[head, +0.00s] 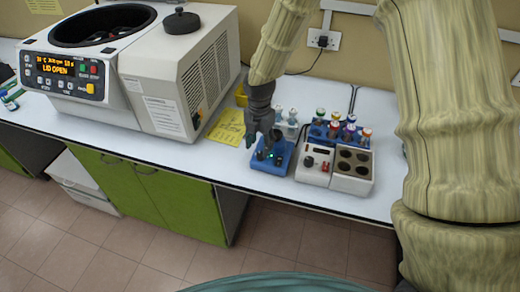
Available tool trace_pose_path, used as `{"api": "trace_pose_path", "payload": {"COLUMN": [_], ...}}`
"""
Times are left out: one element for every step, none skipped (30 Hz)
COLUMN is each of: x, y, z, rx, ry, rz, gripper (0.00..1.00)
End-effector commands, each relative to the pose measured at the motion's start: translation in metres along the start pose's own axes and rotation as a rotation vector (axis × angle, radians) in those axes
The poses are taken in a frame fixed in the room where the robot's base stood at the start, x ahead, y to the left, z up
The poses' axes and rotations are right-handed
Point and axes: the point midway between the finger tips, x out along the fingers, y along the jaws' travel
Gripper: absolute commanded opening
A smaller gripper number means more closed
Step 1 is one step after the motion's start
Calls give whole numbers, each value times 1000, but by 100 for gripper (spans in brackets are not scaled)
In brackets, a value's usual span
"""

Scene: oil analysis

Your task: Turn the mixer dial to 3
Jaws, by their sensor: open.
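The blue mixer (262,166) stands on the white bench near its front edge, a little right of the picture's middle. A small green light shows on its front, with dark knobs beside it. My gripper (262,146) points down right over the mixer, its fingertips at or just above the mixer's top. It covers much of the mixer's upper side. The dial's setting and marks are too small and too covered to read. I cannot tell whether the fingers touch a dial. The jaws are open and nothing shows between them.
A white block heater (350,182) with dark wells stands just right of the mixer. A blue rack (317,130) of capped bottles and several clear bottles stand behind. A large centrifuge (175,60) and a yellow sheet (228,126) are to the left. Bench (190,160) front-left is clear.

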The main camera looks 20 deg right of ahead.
Motion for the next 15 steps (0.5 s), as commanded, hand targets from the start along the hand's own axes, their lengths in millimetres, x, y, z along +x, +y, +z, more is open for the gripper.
{"api": "trace_pose_path", "payload": {"x": [4, 7, 12, 15, 18, 22, 25, 28, 31, 33, 35, 38, 39, 40, 41], "y": [-1, -2, -3, -3, -3, -2, -2, -2, -2, -2, -2, -2, -2, -2, -2], "z": [0, 0, 0, -1, 0, 0, 0, 0, 0, 0, 0, 0, 0, 1, 1], "rx": [1, 1, 2, 1, 1, 2, 2, 2, 2, 2, 2, 2, 2, 2, 2], "ry": [0, 0, 0, 0, 0, 0, 0, 0, 1, 1, 1, 1, 1, 0, 0], "rz": [-2, -1, -1, -1, -1, -1, -1, -1, -1, -1, -1, -1, -1, 0, 0], "gripper": [47, 47, 47, 47, 47, 47, 47, 47, 47, 47, 47, 47, 47, 47, 47]}}
